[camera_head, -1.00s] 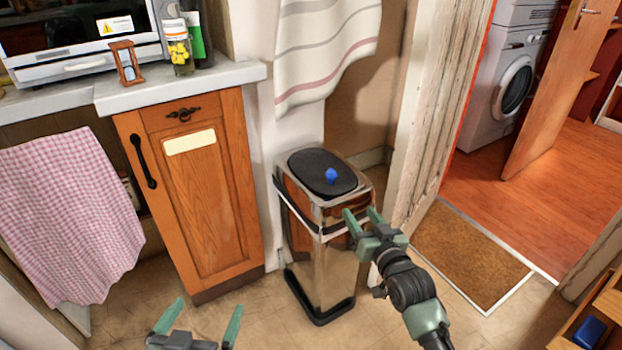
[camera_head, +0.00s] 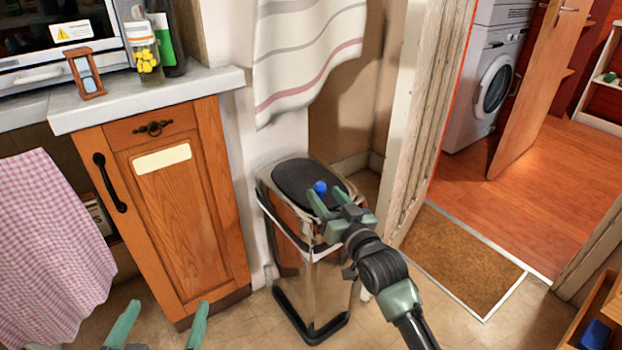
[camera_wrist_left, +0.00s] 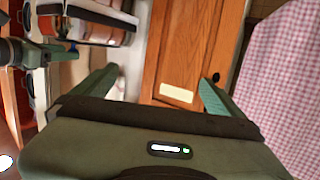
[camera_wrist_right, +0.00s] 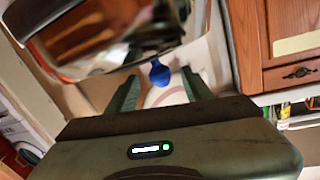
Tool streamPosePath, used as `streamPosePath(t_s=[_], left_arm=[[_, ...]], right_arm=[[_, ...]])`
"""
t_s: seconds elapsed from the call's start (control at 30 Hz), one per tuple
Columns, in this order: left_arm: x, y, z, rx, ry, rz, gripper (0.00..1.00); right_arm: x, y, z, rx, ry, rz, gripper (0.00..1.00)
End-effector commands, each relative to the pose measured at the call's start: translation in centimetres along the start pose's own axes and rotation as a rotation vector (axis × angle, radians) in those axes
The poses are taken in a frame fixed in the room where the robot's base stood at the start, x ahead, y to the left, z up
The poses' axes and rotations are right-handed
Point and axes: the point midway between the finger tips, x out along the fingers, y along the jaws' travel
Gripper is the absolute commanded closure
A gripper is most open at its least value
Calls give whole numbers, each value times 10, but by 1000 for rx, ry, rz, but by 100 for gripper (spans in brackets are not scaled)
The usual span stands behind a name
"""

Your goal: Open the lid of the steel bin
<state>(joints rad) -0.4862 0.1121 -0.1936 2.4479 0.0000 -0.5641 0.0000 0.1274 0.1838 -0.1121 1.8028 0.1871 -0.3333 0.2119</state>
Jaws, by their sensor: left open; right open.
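The steel bin (camera_head: 318,285) stands on the floor between the wooden cabinet and the door frame. Its dark lid (camera_head: 290,180) lies flat and closed, with a small blue knob (camera_head: 320,187) on top. My right gripper (camera_head: 326,194) is open over the lid, its fingertips close to the knob. In the right wrist view the knob (camera_wrist_right: 159,72) shows between the open fingers, apparently untouched. My left gripper (camera_head: 165,310) is open and empty, low in front of the cabinet. The left wrist view also shows the cabinet door between its fingers.
The wooden cabinet (camera_head: 180,200) stands left of the bin, with an hourglass (camera_head: 86,75) and a jar (camera_head: 143,50) on its worktop. A striped cloth (camera_head: 305,50) hangs behind the bin. A doorway with a brown mat (camera_head: 465,258) lies to the right.

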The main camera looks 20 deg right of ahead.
Motion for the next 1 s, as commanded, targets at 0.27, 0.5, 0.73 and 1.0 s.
streamPosePath(t_s=[0.27, 0.5, 0.73, 1.0], left_arm=[[0, 7, -48, -4, 260, 16, 0], [-11, 12, -85, -10, 462, 26, 0], [-17, 13, -98, -12, 533, 30, 0], [-17, 13, -99, -12, 536, 30, 0]], right_arm=[[38, 0, 2, 1, 1, 0, 49], [63, 0, 1, 0, 1, -1, 49], [71, 0, 0, 0, 0, -1, 49], [71, 0, 0, 0, 0, -1, 60]])
